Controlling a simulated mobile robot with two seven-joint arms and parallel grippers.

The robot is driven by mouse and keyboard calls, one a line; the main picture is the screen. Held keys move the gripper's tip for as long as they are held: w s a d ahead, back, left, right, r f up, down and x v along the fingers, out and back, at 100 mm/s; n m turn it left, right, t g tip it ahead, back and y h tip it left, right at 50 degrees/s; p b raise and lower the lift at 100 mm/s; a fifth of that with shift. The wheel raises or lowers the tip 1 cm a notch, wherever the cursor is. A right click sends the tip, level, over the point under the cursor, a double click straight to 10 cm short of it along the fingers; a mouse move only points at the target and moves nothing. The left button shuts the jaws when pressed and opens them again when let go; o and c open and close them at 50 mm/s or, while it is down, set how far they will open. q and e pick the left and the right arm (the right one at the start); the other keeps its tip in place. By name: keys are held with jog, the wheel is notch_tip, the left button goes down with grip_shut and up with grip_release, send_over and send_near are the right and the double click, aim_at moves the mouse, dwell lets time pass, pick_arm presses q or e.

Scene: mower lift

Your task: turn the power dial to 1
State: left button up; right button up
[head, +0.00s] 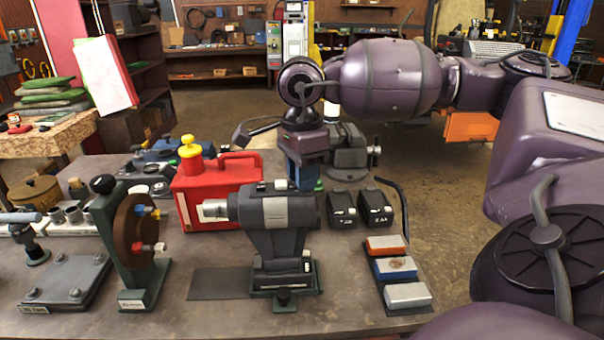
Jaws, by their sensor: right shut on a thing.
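My right gripper (307,158) reaches down over the back of the workbench, behind the grey and black machine (277,220). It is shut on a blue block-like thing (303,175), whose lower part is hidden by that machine. I cannot tell what this thing is. The machine has a pale nozzle pointing left and stands upright on a dark green base. I cannot make out a power dial or its numbers in this view. My left gripper is not in view.
A red can (215,188) with a yellow cap stands left of the gripper. A dark vise (347,152) and two black battery-like blocks (342,209) are on its right. Sharpening stones (394,268) lie at the right edge. A green stand with a brown disc (135,235) is front left.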

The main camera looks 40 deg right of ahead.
jog(key=o, duration=0.9)
jog(key=shift+o, duration=0.2)
jog(key=shift+r, duration=0.15)
notch_tip(320, 180, up, 11)
jog(key=shift+w+f, duration=0.15)
jog(key=shift+f, duration=0.05)
